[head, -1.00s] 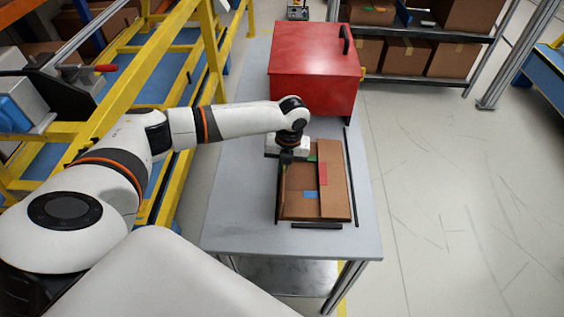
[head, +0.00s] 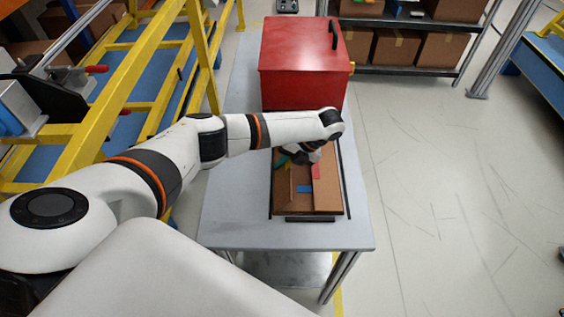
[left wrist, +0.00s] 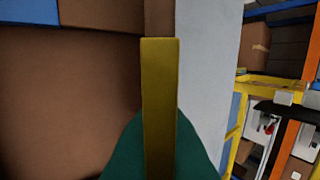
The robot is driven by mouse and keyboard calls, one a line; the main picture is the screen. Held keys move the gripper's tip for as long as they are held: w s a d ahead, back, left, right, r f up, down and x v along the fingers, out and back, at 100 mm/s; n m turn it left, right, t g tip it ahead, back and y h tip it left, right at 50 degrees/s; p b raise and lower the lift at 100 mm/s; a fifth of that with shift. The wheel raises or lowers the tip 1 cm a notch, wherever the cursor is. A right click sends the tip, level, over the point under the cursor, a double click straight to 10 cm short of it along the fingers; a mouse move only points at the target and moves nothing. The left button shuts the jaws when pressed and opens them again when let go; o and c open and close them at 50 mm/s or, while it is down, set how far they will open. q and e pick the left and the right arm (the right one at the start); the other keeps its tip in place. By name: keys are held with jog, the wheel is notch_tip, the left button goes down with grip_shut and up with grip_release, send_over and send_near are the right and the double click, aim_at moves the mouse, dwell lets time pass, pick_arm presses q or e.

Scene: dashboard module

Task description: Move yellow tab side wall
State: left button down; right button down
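A shallow brown cardboard piece (head: 327,195) lies on the grey table, with a blue tab (head: 304,188) and a red tab (head: 315,172) on its panels. A thin brown wall (head: 292,183) seems to stand up at its left part. My left gripper (head: 296,158) is over the far end of the cardboard, pointing down and tilted. In the left wrist view, a yellow strip (left wrist: 160,95), which looks like the yellow tab, runs up between green finger parts on both sides, so the gripper appears shut on it. My arm hides part of the far end. My right gripper is not in view.
A red box (head: 303,65) with a black handle stands on the table (head: 235,215) behind the cardboard. Dark strips (head: 310,220) edge the cardboard. A yellow frame (head: 110,95) stands to the left. Shelves with brown boxes (head: 395,47) stand behind. The floor at right is clear.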

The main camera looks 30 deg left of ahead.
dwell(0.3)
pick_arm(q)
jog(key=c, duration=1.6)
grip_release()
jog(key=v, duration=1.2)
jog(key=shift+p, duration=0.3)
